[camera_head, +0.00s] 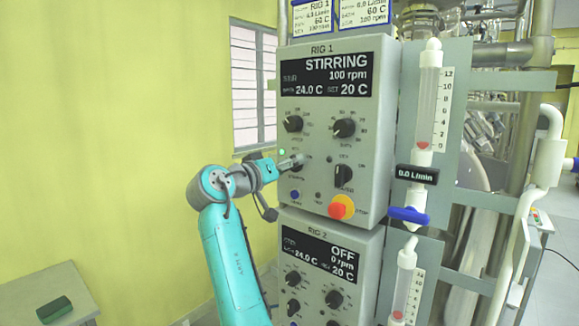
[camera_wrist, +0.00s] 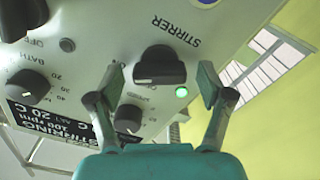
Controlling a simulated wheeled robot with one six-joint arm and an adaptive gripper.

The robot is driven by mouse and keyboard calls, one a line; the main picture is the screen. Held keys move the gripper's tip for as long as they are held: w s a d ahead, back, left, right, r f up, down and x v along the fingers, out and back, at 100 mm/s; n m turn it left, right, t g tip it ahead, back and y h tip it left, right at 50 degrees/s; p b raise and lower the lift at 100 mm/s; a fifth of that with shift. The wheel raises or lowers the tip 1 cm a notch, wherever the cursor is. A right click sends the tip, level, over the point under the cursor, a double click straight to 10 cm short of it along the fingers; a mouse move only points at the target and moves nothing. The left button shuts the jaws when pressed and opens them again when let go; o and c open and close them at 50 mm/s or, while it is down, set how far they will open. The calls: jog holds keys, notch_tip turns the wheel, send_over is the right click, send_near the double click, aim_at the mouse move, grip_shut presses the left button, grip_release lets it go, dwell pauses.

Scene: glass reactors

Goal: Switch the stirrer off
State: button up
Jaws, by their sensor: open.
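The RIG 1 panel (camera_head: 318,190) has a display (camera_head: 326,75) reading STIRRING, 100 rpm. In the wrist view, the black STIRRER knob (camera_wrist: 160,66) has its grip bar lying about level across the picture. A lit green lamp (camera_wrist: 181,93) is close to it, and also shows in the head view (camera_head: 282,153). My gripper (camera_wrist: 162,80) is open, one finger on each side of the knob, with visible gaps and nothing held. In the head view my gripper (camera_head: 290,163) is at the panel's left edge and largely hides the knob.
Other RIG 1 knobs (camera_head: 344,128) (camera_head: 293,124) and a red stop button (camera_head: 342,207) are close by. The RIG 2 panel (camera_head: 325,262), reading OFF, is below. A flowmeter (camera_head: 430,95) with a blue valve handle (camera_head: 409,215) stands right.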

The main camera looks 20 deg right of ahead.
jog(key=shift+w+d, duration=0.2)
jog(key=shift+d, duration=0.15)
jog(key=shift+c, duration=0.2)
jog(key=c, duration=1.1)
